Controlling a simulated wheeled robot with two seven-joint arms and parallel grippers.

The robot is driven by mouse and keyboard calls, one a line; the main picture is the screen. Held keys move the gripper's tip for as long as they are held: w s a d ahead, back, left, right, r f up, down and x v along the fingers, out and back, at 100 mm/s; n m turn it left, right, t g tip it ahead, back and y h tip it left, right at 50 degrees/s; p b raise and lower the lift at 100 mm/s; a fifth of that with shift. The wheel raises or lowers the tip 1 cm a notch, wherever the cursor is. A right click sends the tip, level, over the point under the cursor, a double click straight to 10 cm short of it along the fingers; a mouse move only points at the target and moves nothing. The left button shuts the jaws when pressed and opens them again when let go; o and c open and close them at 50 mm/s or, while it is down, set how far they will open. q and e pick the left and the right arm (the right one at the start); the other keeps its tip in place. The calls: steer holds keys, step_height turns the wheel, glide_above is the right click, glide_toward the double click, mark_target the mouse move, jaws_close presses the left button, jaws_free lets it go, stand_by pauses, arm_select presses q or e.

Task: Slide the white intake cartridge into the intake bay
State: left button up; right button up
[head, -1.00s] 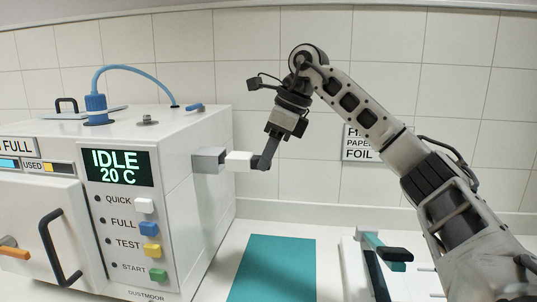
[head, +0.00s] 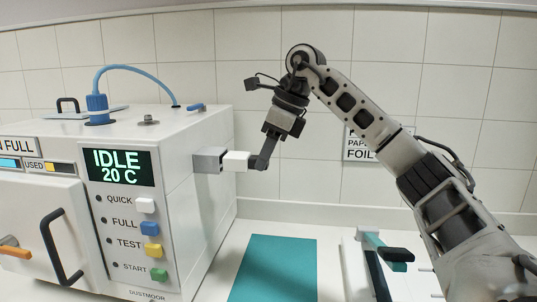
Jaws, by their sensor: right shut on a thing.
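The white intake cartridge (head: 237,161) is a small white block at the right side of the machine (head: 205,118). Its left end meets the grey intake bay (head: 208,160), a box-like housing that juts from the machine's right wall. I cannot tell how deep the cartridge sits in the bay. My right gripper (head: 259,163) is shut on the cartridge's right end, with the arm reaching in from the right. My left gripper is not in view.
The machine's front has an IDLE display (head: 118,168), coloured buttons and a dark door handle (head: 58,247). A teal mat (head: 272,268) lies on the counter below the gripper. A sealer-like device (head: 374,262) with a black-tipped lever stands right of it. A tiled wall is behind.

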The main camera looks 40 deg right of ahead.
mark_target(239, 154)
steer(key=shift+w+a, duration=0.85)
steer(key=shift+w, duration=0.2)
steer(key=shift+w+a, duration=0.85)
steer(key=shift+w, duration=0.2)
stand_by(0.3)
steer(key=o, duration=1.1)
steer(key=shift+c, duration=0.2)
steer(key=v, duration=1.6)
